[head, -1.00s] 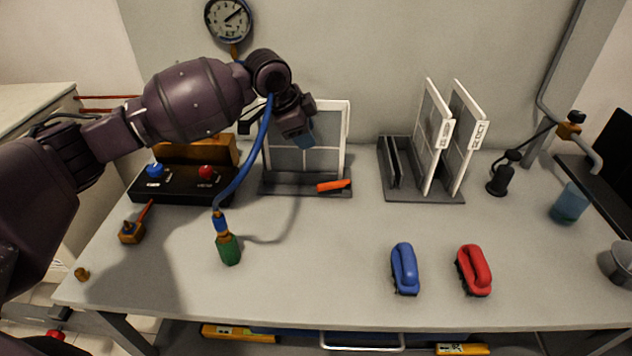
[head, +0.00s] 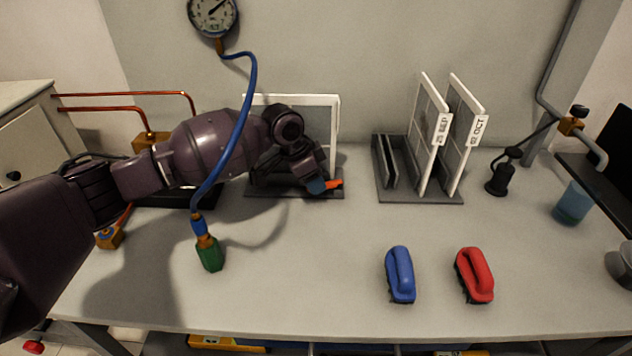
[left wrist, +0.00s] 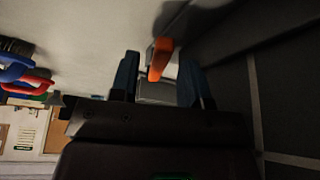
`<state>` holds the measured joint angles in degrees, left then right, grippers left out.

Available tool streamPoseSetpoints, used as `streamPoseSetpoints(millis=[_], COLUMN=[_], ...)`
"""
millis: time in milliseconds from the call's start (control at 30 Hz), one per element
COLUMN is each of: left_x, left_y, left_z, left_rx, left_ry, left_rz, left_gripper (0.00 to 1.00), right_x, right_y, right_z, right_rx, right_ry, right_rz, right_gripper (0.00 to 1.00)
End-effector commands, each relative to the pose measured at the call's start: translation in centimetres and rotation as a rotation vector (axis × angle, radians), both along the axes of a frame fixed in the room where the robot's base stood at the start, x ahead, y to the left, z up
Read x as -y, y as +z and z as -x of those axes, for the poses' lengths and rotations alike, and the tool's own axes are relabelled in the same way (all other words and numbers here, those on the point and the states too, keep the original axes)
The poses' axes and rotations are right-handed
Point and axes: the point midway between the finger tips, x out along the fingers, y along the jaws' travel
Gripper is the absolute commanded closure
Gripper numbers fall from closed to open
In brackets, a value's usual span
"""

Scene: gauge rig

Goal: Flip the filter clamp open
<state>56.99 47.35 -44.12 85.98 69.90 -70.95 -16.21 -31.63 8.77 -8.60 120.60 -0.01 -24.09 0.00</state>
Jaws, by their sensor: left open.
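The filter clamp is an orange lever (head: 333,185) at the front of a dark base (head: 270,190) that holds a white-framed filter panel (head: 318,115). My left gripper (head: 318,187) is low at this base, right at the lever, and partly covers it in the head view. In the left wrist view the orange lever (left wrist: 161,58) lies between the two blue fingertips (left wrist: 157,80) of the open left gripper. I cannot tell whether a finger touches it. My right gripper is not in view.
A second dark rack (head: 420,196) holds two upright white-framed filters (head: 432,130). A blue brush (head: 400,275) and a red brush (head: 474,275) lie at the front. A blue hose (head: 243,100) hangs in front of my left arm, with a green end (head: 210,256). The middle of the table is clear.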

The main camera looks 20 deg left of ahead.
Motion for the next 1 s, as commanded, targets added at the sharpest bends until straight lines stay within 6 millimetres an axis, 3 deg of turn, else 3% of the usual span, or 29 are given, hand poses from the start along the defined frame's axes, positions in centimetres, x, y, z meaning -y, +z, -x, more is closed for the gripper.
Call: streamPoseSetpoints(millis=[433, 733, 1000], left_x=[0.29, 0.29, 0.36], left_y=[-0.82, -0.82, -0.78], left_z=[-0.24, -0.23, -0.23], left_rx=[0.002, 0.001, 0.002], left_ry=[0.0, -0.001, 0.002], left_rz=[-0.001, -0.001, 0.0], left_gripper=[0.57, 1.0, 1.0], right_x=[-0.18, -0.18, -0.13], right_y=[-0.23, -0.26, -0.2], right_z=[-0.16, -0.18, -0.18], right_rx=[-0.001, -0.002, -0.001], right_ry=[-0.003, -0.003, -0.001], right_rz=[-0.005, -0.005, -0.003], right_gripper=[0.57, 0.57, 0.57])
